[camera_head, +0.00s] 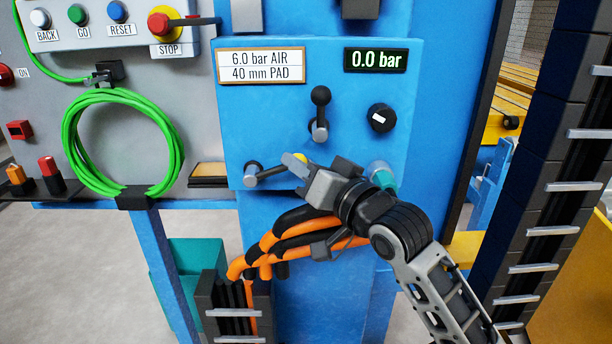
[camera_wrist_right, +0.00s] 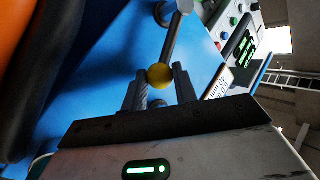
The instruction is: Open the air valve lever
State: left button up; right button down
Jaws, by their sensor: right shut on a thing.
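The air valve lever (camera_head: 272,173) is a grey bar on the lower left of the blue panel. Its pivot is at the left end, and it runs nearly level to a yellow knob (camera_head: 301,158) at its right end. My right gripper (camera_head: 297,164) comes in from the lower right and is shut at the knob end. In the right wrist view the yellow knob (camera_wrist_right: 159,76) sits between the two fingers of the gripper (camera_wrist_right: 160,90), with the lever bar (camera_wrist_right: 174,38) running away beyond it. The fingers partly hide the knob in the head view. My left gripper is not in view.
The panel (camera_head: 240,120) carries a display (camera_head: 376,60) reading 0.0 bar, a black-knobbed lever (camera_head: 320,115) and a dial (camera_head: 381,118) above my gripper. Orange and black hoses (camera_head: 262,250) hang below. A green hose coil (camera_head: 65,140) hangs at left.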

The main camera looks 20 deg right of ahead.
jog(key=shift+w+a+r+n+g+h, duration=0.1)
jog(key=shift+a+r+n+g+h, duration=0.15)
jog(key=shift+r+n+g, duration=0.3)
jog(key=shift+a+r+n+g+h, duration=0.15)
jog(key=shift+a+r+n+g, duration=0.15)
jog(key=shift+r+n, duration=0.3)
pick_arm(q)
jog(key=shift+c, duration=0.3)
